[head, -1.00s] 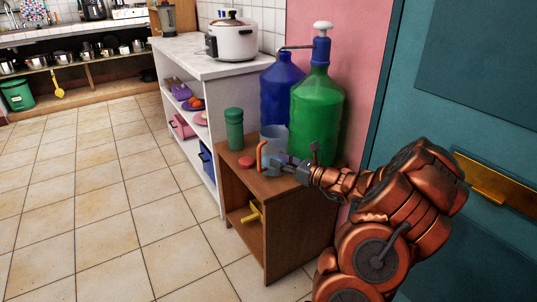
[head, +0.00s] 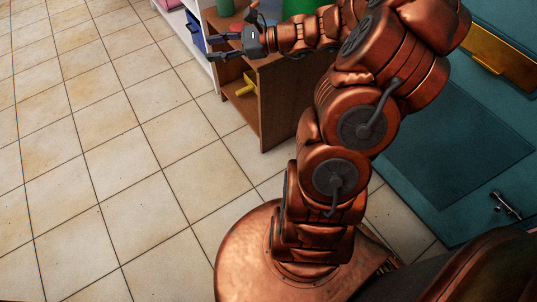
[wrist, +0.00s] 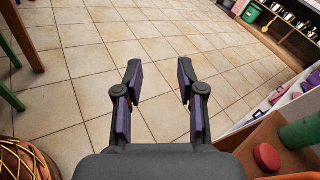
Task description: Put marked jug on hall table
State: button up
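My gripper (head: 210,48) is open and empty, held out past the left side of the small wooden stand. In the wrist view its two fingers (wrist: 159,78) are spread with only floor tiles between them. An orange curved piece (wrist: 303,176) at the bottom right edge of the wrist view looks like the handle of the clear jug seen earlier on the stand; the rest of the jug is out of view or hidden by my arm. No mark is visible. I cannot tell which piece of furniture is the hall table.
The wooden stand (wrist: 248,150) carries a green bottle (wrist: 300,134) and a red lid (wrist: 267,156); a yellow item (head: 245,88) lies on its lower shelf. A brown leg (wrist: 22,40) and a drum-like object (wrist: 20,160) stand at the wrist view's left.

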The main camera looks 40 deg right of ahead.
jog(key=s+a+n+g, duration=0.7)
jog(key=s+a+n, duration=0.15)
jog(key=a, duration=0.55)
jog(key=s+a+f+n+g+h, duration=0.2)
jog(key=s+n+g+h, duration=0.1)
jog(key=s, duration=0.6)
jog(key=s+a+f+n+g+h, duration=0.1)
jog(key=s+f+n+g+h, duration=0.1)
jog(key=s+n, duration=0.4)
jog(key=s+g+h, duration=0.1)
jog(key=s, duration=0.2)
jog(key=shift+s+a+g+h, duration=0.4)
jog(key=s+d+n+h, duration=0.2)
jog(key=s+d, duration=0.1)
jog(key=s+d+n+h, duration=0.2)
jog(key=s+d+h, duration=0.1)
jog(key=shift+s+d+f+n, duration=0.15)
jog(key=shift+s+d+n, duration=0.1)
jog(key=shift+s, duration=0.15)
jog(key=shift+s+d, duration=0.1)
jog(key=shift+d, duration=0.1)
jog(key=shift+c, duration=1)
jog(key=shift+a, duration=0.1)
